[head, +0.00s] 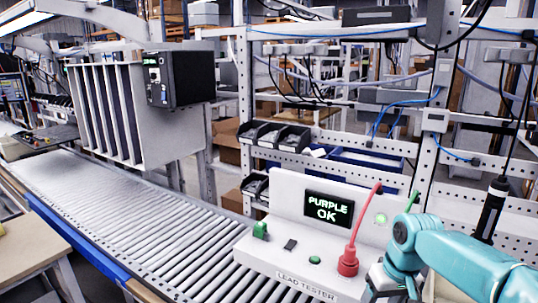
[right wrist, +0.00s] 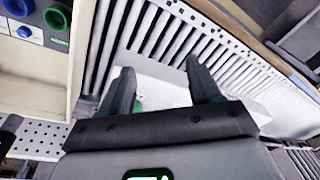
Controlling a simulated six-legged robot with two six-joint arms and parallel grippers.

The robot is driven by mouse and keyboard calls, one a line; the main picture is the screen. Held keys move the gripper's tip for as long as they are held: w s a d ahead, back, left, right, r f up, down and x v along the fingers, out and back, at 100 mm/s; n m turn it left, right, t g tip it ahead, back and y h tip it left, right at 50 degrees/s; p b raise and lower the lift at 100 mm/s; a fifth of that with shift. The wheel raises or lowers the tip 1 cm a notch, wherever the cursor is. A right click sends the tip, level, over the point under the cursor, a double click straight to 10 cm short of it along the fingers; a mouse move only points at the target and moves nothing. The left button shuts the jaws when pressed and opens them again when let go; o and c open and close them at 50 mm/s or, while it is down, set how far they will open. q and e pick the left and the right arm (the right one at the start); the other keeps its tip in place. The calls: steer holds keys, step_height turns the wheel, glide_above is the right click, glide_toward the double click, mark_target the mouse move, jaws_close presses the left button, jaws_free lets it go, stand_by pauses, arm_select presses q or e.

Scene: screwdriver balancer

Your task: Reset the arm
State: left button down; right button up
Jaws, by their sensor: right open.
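My right arm, teal, comes in from the right in the head view. Its gripper (head: 388,285) is at the front right corner of the white lead tester (head: 270,262), partly cut off by the bottom edge. In the right wrist view the two dark fingers (right wrist: 161,78) are spread apart with nothing between them, above a white surface and conveyor rollers. The tester's screen (head: 328,210) reads "PURPLE OK". A red plug (head: 348,262) with a red lead stands upright on the tester. A black screwdriver (head: 490,210) hangs at the right. My left gripper is not in view.
A roller conveyor (head: 150,200) runs along the left of the tester. Black bins (head: 275,137) and a perforated white rack (head: 440,160) stand behind.

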steer(key=s+a+f+y, duration=0.1)
steer(key=s+a+f, duration=0.15)
steer(key=f, duration=0.55)
steer(key=s+a+f+g, duration=0.1)
steer(key=s+a+f, duration=0.15)
steer(key=f, duration=0.55)
steer(key=s+a+f+y, duration=0.1)
steer(key=a+f, duration=0.2)
steer(key=f, duration=0.5)
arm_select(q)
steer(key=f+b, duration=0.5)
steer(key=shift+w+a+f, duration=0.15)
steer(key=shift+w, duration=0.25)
arm_select(e)
steer(key=s+a+f+m, duration=0.1)
steer(key=s+a+f, duration=0.1)
steer(key=s+f, duration=0.5)
steer(key=s+a+f+m, duration=0.2)
steer(key=s+f, duration=0.5)
steer(key=s, duration=0.4)
steer(key=shift+s+a+y, duration=0.3)
steer(key=shift+s+y, duration=0.05)
steer(key=shift+y, duration=0.05)
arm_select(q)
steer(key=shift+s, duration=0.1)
arm_select(e)
steer(key=shift+s, duration=0.1)
